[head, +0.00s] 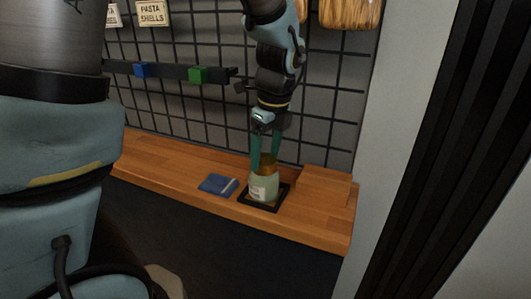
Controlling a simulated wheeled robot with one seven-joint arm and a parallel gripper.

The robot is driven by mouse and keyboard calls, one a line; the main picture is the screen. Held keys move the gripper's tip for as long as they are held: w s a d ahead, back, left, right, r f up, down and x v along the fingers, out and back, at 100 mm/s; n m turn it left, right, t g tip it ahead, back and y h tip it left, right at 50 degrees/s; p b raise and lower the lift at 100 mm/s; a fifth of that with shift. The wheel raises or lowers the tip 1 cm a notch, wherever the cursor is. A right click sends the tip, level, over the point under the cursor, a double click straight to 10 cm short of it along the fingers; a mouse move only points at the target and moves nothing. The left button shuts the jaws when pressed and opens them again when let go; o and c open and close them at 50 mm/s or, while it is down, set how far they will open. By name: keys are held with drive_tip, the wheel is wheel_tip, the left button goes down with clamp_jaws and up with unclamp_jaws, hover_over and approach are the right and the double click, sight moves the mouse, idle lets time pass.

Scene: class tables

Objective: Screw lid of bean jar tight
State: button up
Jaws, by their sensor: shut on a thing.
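The bean jar (264,187) stands upright on a dark square base (281,199) on the wooden shelf. It has a pale greenish body with a light label. Its orange-brown lid (267,162) sits at the top of the jar. My gripper (265,160) points straight down from above, with its teal fingers on either side of the lid, shut on it. Whether the lid is seated level is too small to tell.
A blue folded cloth or pad (218,184) lies left of the jar. A low wooden block (325,180) is at the right. A black wire grid (195,110) stands behind the wooden shelf (165,178). The shelf's left part is clear.

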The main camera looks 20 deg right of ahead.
drive_tip(key=c, duration=0.6)
drive_tip(key=shift+a+r+m+p, duration=0.15)
drive_tip(key=shift+m+p, duration=0.2)
drive_tip(key=shift+m, duration=0.75)
drive_tip(key=shift+m+h+p, duration=0.4)
drive_tip(key=shift+m, duration=0.8)
drive_tip(key=shift+m+p, duration=0.55)
drive_tip(key=shift+m, duration=0.05)
drive_tip(key=shift+m+h+p, duration=0.3)
drive_tip(key=shift+m+p, duration=0.9)
drive_tip(key=shift+m+p, duration=0.35)
drive_tip(key=shift+m, duration=0.15)
drive_tip(key=shift+m+p, duration=0.5)
drive_tip(key=shift+p, duration=0.3)
